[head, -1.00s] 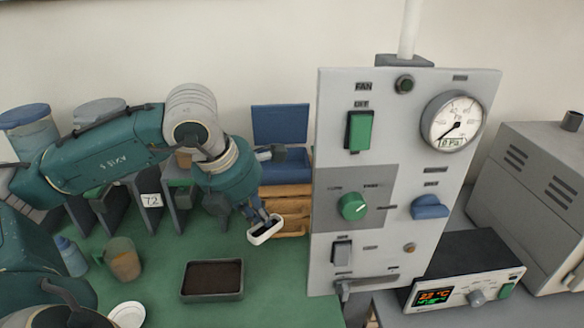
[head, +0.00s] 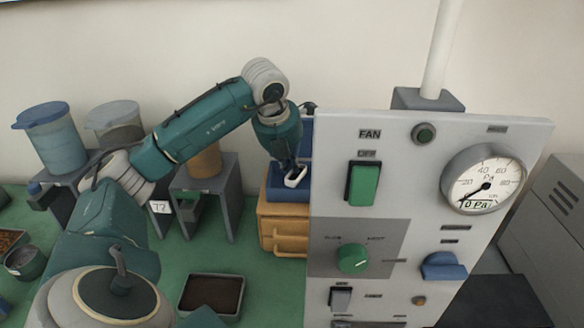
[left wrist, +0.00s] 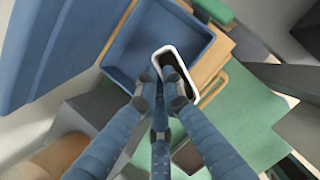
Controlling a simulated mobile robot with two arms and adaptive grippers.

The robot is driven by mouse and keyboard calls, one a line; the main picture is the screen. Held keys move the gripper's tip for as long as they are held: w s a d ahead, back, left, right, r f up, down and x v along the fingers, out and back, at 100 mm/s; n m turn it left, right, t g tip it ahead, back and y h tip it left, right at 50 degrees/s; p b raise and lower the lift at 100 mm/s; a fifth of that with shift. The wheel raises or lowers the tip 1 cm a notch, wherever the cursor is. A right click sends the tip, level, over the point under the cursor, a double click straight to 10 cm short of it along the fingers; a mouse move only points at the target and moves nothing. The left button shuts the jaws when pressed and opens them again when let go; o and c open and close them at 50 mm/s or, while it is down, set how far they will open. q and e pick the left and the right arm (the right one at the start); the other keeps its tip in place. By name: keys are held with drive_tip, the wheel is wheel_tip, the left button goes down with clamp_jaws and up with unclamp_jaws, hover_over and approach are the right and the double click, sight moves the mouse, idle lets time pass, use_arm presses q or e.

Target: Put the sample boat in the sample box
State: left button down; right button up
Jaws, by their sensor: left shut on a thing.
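The sample boat (head: 297,178) is a small white-rimmed dish with a dark inside. My left gripper (head: 291,171) is shut on it, and the boat hangs tilted at the fingertips. The sample box (head: 286,195) is blue and open, standing on a wooden drawer unit with its lid raised behind. In the head view the boat shows over the box. In the left wrist view my fingers (left wrist: 163,84) grip the boat (left wrist: 184,57) by its near end. There it overlaps the right side of the open box (left wrist: 118,42). Its height above the box floor is unclear. My right gripper is not in view.
The grey control panel (head: 450,140) stands close to the right of the box. Wooden drawers (head: 282,222) lie under the box. A dark-filled tray (head: 211,293) is on the green table. Grey stands and lidded containers (head: 55,145) are at the left.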

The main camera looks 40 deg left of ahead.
sight(291, 175)
use_arm(q)
drive_tip(key=w+a+f+p, duration=0.2)
drive_tip(key=f, duration=0.1)
drive_tip(key=w+a+f+p, duration=0.1)
drive_tip(key=shift+w+a+f, duration=0.1)
drive_tip(key=shift+w+f, duration=0.15)
drive_tip(key=shift+f, duration=0.15)
drive_tip(key=shift+p+x, duration=0.65)
drive_tip(key=shift+x, duration=0.15)
drive_tip(key=shift+f, duration=0.3)
drive_tip(key=shift+s, duration=0.1)
drive_tip(key=c, duration=2.2)
unclamp_jaws()
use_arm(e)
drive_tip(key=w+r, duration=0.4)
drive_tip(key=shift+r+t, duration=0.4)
